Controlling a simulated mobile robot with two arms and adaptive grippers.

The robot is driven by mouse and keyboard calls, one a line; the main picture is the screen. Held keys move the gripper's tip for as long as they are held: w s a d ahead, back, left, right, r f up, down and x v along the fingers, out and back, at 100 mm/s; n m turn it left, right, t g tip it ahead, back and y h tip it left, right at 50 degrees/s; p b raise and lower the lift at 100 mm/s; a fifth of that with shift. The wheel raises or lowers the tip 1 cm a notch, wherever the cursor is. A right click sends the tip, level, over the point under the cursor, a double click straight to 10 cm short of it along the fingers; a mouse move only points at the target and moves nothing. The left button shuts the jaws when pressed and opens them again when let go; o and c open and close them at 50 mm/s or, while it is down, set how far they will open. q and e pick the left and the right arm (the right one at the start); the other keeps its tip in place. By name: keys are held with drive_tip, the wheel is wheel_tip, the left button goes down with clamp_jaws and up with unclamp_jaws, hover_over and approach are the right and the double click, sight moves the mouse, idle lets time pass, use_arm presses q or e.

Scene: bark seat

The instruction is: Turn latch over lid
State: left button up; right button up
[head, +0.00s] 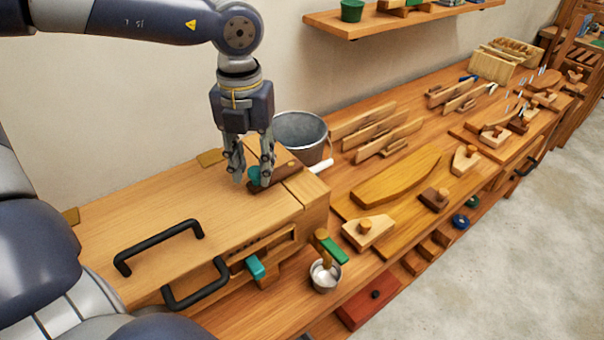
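A wooden chest at the left has a flat lid (150,215) with a black handle. A dark brown latch (283,174) with a teal knob (254,175) sits near the lid's right end, beside a raised wooden block. My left gripper (252,183) points down over the latch. Its two fingers stand apart, and the teal knob shows between them. I cannot tell whether a finger touches the knob. The fingers hide part of the latch. My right gripper is not in view.
A metal bucket (300,134) stands just behind the latch. A second black handle (196,285) and a teal-tipped piece (256,267) are on the chest's front. A small metal cup (325,276) and several wooden tools lie along the bench. A shelf (400,22) hangs above.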

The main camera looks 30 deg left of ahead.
use_arm(q)
drive_tip(key=shift+r, duration=0.1)
drive_tip(key=shift+r+p, duration=2.2)
drive_tip(key=shift+r, duration=2.25)
drive_tip(key=shift+f, duration=0.1)
